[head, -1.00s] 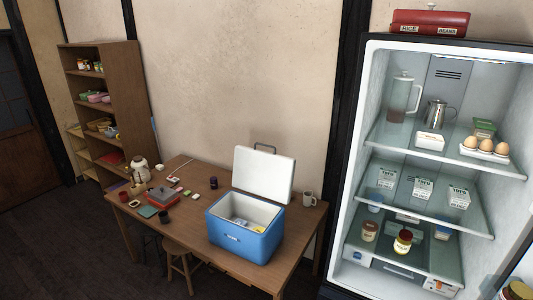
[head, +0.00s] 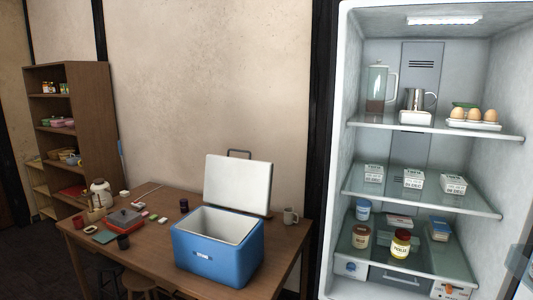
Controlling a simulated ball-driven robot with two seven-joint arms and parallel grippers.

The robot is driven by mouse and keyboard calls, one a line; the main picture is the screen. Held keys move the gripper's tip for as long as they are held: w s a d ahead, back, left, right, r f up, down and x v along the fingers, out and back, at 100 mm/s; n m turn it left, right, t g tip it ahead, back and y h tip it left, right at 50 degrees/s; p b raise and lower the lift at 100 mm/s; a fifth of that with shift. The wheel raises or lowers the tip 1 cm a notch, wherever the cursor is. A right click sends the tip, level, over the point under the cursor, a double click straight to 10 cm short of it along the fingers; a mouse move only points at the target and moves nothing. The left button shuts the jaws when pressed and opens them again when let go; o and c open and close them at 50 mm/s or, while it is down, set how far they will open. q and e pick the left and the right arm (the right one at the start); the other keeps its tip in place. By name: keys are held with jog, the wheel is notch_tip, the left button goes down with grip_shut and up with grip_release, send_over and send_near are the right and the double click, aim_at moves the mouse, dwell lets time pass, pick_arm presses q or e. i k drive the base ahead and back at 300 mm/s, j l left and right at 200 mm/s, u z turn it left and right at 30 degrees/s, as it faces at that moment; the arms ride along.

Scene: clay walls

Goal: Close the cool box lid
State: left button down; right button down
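The blue cool box (head: 215,256) stands on the wooden table near its right end. Its white lid (head: 238,184) is open, standing up and leaning slightly back behind the box, with a grey handle (head: 239,153) at its top. The white inside of the box shows, but its floor is hidden from this angle. Neither of my grippers is in the head view.
An open fridge (head: 333,200) with stocked shelves stands close on the right. Shelves (head: 92,110) stand at the back left. Stools are under the table.

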aim_at(241, 184)
jog(key=i+j+z, duration=0.15)
jog(key=z, duration=0.2)
jog(key=i+j+z, duration=0.15)
jog(key=z, duration=0.25)
jog(key=i+j+z, duration=0.1)
jog(key=j+z, duration=0.25)
